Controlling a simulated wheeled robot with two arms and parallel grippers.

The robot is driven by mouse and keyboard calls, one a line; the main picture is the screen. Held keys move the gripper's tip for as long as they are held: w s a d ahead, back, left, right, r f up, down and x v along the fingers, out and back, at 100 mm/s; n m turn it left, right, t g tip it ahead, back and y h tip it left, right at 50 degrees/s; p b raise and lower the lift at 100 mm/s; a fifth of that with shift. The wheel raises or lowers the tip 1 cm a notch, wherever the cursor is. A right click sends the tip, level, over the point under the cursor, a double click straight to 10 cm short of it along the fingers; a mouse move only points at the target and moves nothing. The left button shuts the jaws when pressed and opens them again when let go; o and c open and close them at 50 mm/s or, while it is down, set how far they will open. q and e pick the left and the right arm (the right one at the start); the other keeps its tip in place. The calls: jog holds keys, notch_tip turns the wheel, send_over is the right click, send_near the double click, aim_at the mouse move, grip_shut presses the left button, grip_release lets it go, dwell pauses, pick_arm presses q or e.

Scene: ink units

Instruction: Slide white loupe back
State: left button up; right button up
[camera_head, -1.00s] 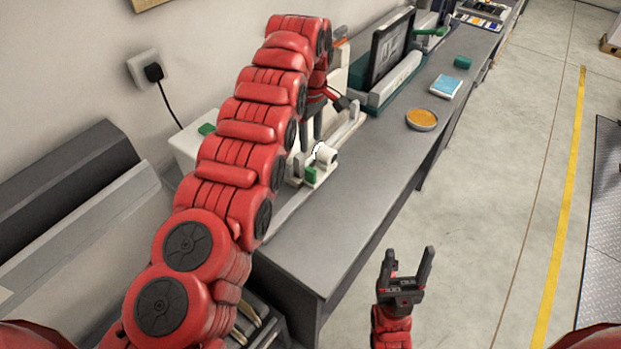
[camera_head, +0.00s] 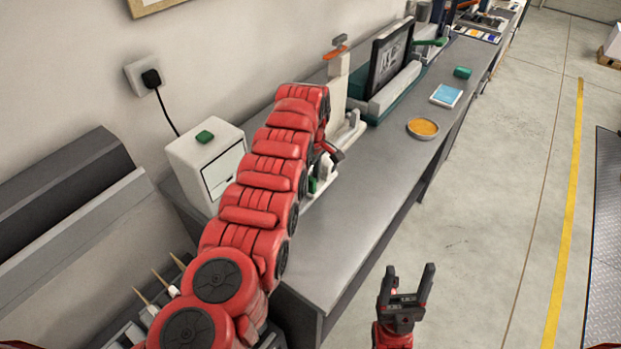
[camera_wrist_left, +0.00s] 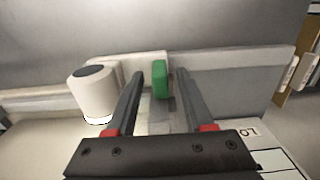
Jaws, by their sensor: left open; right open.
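The white loupe (camera_wrist_left: 93,96), a white cylinder with a dark top, stands left of my left gripper (camera_wrist_left: 157,80) in the left wrist view. A green tab (camera_wrist_left: 159,79) on the same pale carriage shows between the two open fingers, with gaps at the sides. I cannot tell whether either finger touches it. In the head view my left arm hides the loupe and the left fingers; a bit of the green tab (camera_head: 313,184) and the pale rail (camera_head: 350,133) show beside the arm. My right gripper (camera_head: 409,272) is open and empty over the floor.
A white box (camera_head: 190,168) with a green button stands left of the arm. A framed screen (camera_head: 390,55), an orange dish (camera_head: 423,128) and a blue pad (camera_head: 446,95) are further along the grey bench (camera_head: 350,225). The bench's front right part is clear.

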pick_arm(q)
grip_shut()
dwell(1.4)
